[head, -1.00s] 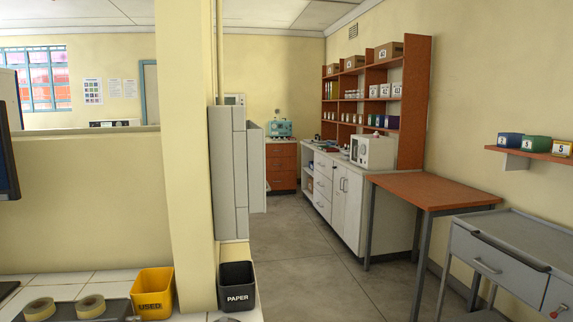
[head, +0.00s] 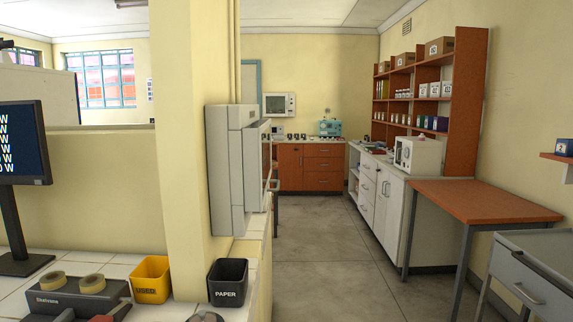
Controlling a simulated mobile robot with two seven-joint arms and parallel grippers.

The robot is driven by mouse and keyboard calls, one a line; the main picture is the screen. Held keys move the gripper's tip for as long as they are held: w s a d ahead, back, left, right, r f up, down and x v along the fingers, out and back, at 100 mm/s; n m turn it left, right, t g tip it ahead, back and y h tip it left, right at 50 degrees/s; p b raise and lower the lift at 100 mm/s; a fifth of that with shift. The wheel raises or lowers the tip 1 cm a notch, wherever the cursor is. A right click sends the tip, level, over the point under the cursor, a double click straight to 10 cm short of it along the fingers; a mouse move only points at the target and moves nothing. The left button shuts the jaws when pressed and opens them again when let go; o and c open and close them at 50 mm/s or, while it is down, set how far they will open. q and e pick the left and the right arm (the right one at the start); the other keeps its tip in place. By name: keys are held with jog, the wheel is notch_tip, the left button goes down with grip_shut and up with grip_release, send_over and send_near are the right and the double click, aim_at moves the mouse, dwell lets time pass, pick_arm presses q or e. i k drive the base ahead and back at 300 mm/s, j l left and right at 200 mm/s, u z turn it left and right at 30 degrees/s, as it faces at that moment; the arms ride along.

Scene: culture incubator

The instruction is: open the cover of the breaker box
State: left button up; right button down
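No box in the head view is labelled as the breaker box. A white wall box (head: 279,104) with a dark-edged panel on its front hangs on the far wall above the counter. It is small, and I cannot tell for certain whether it is the breaker box; its front looks closed. A larger light grey cabinet (head: 230,165) is fixed to the near pillar, seen from its side, with its front facing right. Neither of my grippers is in view.
A floor aisle (head: 320,250) runs clear to the wooden drawers (head: 323,165). A white counter (head: 393,210), wooden table (head: 460,200) and grey cart (head: 535,270) line the right. A bench with a yellow bin (head: 151,280) and black paper bin (head: 228,284) is at left.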

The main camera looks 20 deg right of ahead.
aim_at(257, 142)
jog(key=i+l, duration=0.1)
jog(key=l, duration=0.2)
jog(key=i+l, duration=0.1)
jog(key=l, duration=0.2)
jog(key=i+l, duration=0.1)
jog(key=l, duration=0.2)
jog(key=k+l, duration=0.15)
jog(key=k+u, duration=0.1)
jog(key=u, duration=0.2)
jog(key=k+l+u, duration=0.1)
jog(key=u, duration=0.15)
jog(key=i+l+u, duration=0.35)
jog(key=l, duration=0.15)
jog(key=l+u, duration=0.15)
jog(key=l, duration=0.15)
jog(key=i+l+u, duration=0.1)
jog(key=l, duration=0.35)
jog(key=i+l, duration=0.1)
jog(key=l, duration=0.35)
jog(key=u, duration=0.05)
